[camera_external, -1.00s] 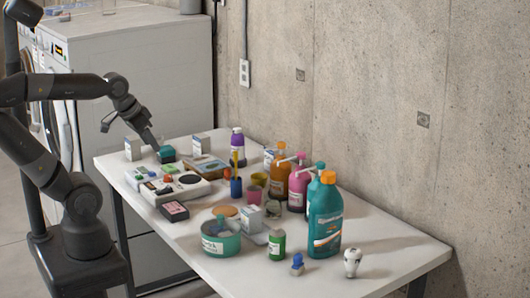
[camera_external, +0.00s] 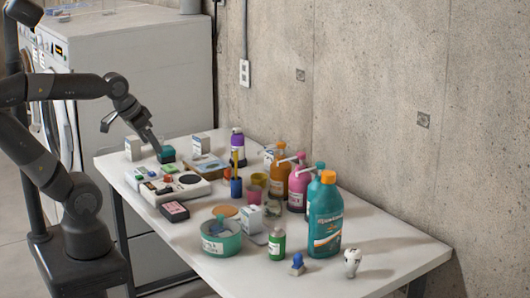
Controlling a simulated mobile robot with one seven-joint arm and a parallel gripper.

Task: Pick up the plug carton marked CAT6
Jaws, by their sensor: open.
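Several small white cartons stand on the table: one at the far left corner (camera_external: 133,148), one at the back (camera_external: 201,144), one beside the teal tub (camera_external: 250,219), and one partly hidden behind the bottles (camera_external: 270,155). Their print is too small to read, so I cannot tell which is marked CAT6. My gripper (camera_external: 156,148) is open and points down at the table's far left end, just above or beside a small teal block (camera_external: 166,155). I cannot tell whether it touches the block. It is right of the far left carton.
The white table (camera_external: 390,262) is crowded. A tray-like device (camera_external: 170,187), a teal tub (camera_external: 221,240), a purple-capped bottle (camera_external: 237,145) and tall bottles (camera_external: 325,220) stand on it. The front right end is mostly clear, with a light bulb (camera_external: 352,262). A concrete wall rises behind.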

